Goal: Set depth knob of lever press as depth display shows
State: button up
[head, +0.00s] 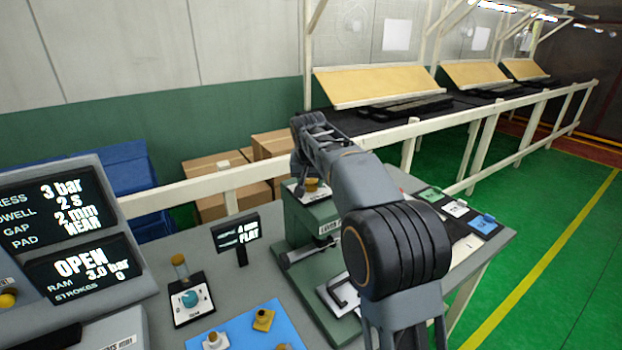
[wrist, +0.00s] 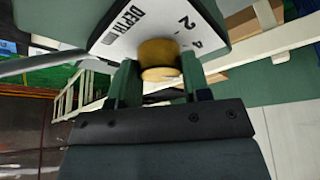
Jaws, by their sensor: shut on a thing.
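The green lever press (head: 312,222) stands on the grey bench, with the brass-coloured depth knob (head: 312,184) on its top. In the wrist view the knob (wrist: 158,55) sits on a white plate (wrist: 135,32) marked DEPTH, with 2 and 4 readable. My gripper (wrist: 160,78) is shut on the knob, one finger on each side. The knob's pointer is not visible, so its setting cannot be told. A small black display (head: 236,240) left of the press appears to read 4 mm and FLAT.
Coloured cards (head: 457,208) lie right of the press. A pale rail (head: 420,130) runs behind.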

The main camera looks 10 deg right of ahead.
jog(key=n+y, duration=0.1)
jog(key=n, duration=0.1)
jog(key=n+y+p, duration=0.1)
jog(key=n, duration=0.2)
jog(key=shift+d+r, duration=0.1)
jog(key=shift+n, duration=0.3)
dwell(0.4)
jog(key=o, duration=0.9)
jog(key=v, duration=1.3)
jog(key=shift+s+d+r, duration=0.1)
jog(key=shift+s+r, duration=0.15)
jog(key=shift+r, duration=0.05)
